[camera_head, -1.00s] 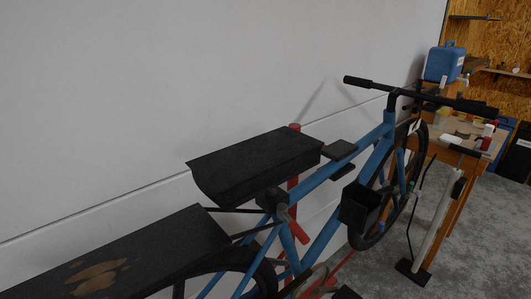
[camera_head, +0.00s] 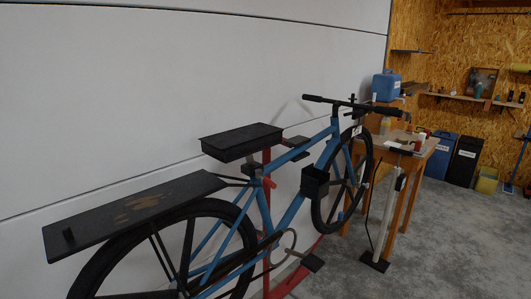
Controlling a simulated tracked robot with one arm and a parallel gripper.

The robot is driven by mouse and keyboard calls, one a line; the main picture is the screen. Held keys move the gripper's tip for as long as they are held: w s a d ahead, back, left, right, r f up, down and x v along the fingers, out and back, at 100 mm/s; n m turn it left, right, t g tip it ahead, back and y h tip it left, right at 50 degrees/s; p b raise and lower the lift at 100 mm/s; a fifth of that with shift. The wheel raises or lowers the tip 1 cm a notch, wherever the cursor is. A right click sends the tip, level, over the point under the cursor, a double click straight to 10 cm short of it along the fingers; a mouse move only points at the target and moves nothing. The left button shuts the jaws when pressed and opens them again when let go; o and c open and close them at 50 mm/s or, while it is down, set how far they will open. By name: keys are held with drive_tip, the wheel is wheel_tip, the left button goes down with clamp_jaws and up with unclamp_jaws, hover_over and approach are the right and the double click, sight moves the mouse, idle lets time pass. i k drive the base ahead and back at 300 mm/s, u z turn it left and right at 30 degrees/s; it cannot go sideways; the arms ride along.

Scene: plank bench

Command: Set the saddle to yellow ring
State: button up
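The saddle (camera_head: 240,140) is a black, box-like block on the blue bicycle (camera_head: 298,203), near the middle of the view. It sits close to the top of the frame, beside a red post (camera_head: 266,196). A small red lever (camera_head: 270,183) shows just below the saddle. The seat post under the saddle is mostly hidden, and I cannot make out a yellow ring on it. My gripper is not in view.
A long black rack (camera_head: 170,195) covers the rear wheel at left. The handlebar (camera_head: 340,101) reaches right. A floor pump (camera_head: 385,220) stands before the wooden bench (camera_head: 411,150). Bins (camera_head: 465,160) stand at the back right. Grey floor (camera_head: 455,240) is clear at lower right.

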sight(227, 147)
drive_tip(key=u, duration=0.45)
drive_tip(key=i, duration=1.8)
drive_tip(key=z, duration=0.75)
